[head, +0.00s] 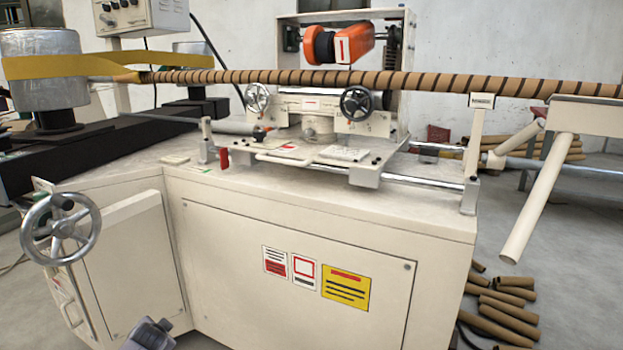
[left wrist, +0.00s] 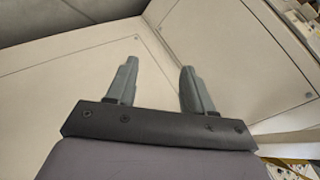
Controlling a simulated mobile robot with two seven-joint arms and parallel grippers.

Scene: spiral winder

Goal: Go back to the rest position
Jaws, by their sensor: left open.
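My left gripper shows in the left wrist view (left wrist: 158,82). Its two grey fingers stand apart with nothing between them. Cream machine panels are beyond the fingers, and no contact with them shows. In the head view a grey part of my left arm (head: 150,335) shows at the bottom edge, in front of the cream cabinet (head: 300,255). My right gripper is in neither view.
The spiral winder's brown striped tube (head: 420,83) runs across above the cabinet. A large handwheel (head: 60,229) sticks out at the left. A cream chute (head: 537,198) slopes down at the right. Loose cardboard tubes (head: 505,305) lie on the floor to the right.

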